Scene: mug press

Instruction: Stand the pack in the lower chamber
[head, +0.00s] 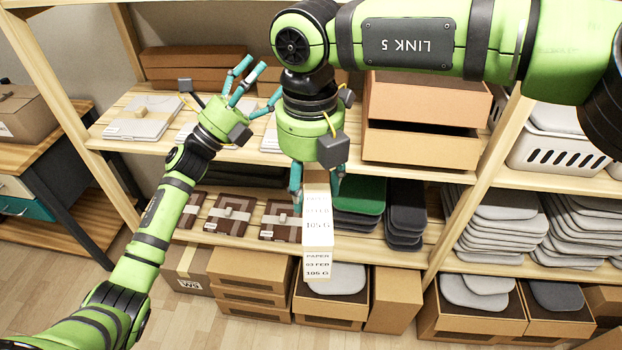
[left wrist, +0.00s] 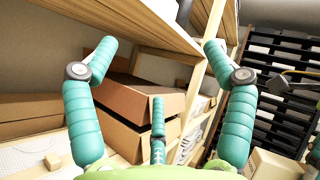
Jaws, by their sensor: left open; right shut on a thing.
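My left gripper (head: 256,84) is open and empty, raised in front of the upper shelf. Its teal fingers stand apart in the left wrist view (left wrist: 155,85). No part is clearly marked as the lower chamber.
Two stacked brown boxes (head: 420,125) stand on the upper shelf. Brown strapped packages (head: 232,213) and green and dark pads (head: 360,195) flank the pack on the lower shelf. Cardboard boxes (head: 245,270) stand on the floor below. A wooden post (head: 480,180) rises at the right.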

